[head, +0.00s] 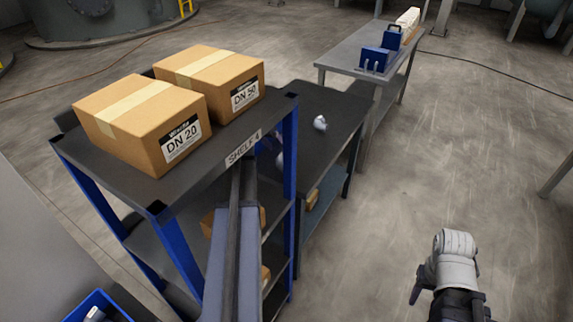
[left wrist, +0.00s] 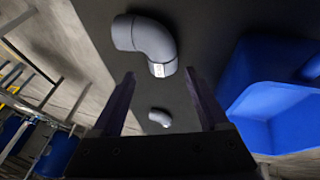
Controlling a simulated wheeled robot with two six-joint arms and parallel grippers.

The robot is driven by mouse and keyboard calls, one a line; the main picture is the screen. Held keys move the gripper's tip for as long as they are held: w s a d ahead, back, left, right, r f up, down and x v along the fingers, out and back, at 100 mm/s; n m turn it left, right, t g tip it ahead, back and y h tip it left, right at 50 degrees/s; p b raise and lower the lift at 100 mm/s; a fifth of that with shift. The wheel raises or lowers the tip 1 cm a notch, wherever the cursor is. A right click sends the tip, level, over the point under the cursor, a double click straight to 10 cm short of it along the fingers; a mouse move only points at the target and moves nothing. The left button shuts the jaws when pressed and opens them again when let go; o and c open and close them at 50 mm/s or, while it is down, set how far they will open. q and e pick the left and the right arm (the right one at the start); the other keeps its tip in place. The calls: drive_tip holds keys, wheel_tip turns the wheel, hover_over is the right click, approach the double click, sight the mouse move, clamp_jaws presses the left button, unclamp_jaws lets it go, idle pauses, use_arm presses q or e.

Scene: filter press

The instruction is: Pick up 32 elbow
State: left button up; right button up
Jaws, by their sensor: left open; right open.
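A large grey pipe elbow (left wrist: 146,38) with a small white label lies on a dark tabletop in the left wrist view. A smaller-looking grey elbow (left wrist: 160,117) with a label lies on the same surface. Neither label is readable, so I cannot tell which is the 32 elbow. My left gripper (left wrist: 160,73) is open and empty, its fingertips apart just below the large elbow in the picture. In the head view, one elbow (head: 320,123) shows on the dark table; the left gripper is largely hidden by the shelf. My right gripper (head: 449,300) is over the floor at lower right, partly cut off.
A blue bin (left wrist: 280,95) stands right of the elbows in the left wrist view. Shelf 4 (head: 242,150) carries boxes marked DN 20 (head: 150,125) and DN 50 (head: 215,80), close to my left arm. A grey bench (head: 345,55) stands behind.

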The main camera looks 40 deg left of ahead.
sight(281, 155)
use_arm(q)
drive_tip(key=shift+b+x, duration=0.45)
drive_tip(key=shift+x, duration=0.5)
drive_tip(key=shift+a, duration=0.1)
drive_tip(key=b+x, duration=0.4)
drive_tip(key=shift+s+a+f, duration=0.1)
drive_tip(key=shift+s+f, duration=0.05)
drive_tip(key=shift+f, duration=0.3)
drive_tip(key=shift+w+f+b, duration=0.2)
drive_tip(key=shift+b, duration=0.15)
use_arm(e)
wheel_tip(281, 155, down, 6)
drive_tip(key=shift+f, duration=0.15)
use_arm(q)
drive_tip(key=shift+r, duration=0.1)
clamp_jaws()
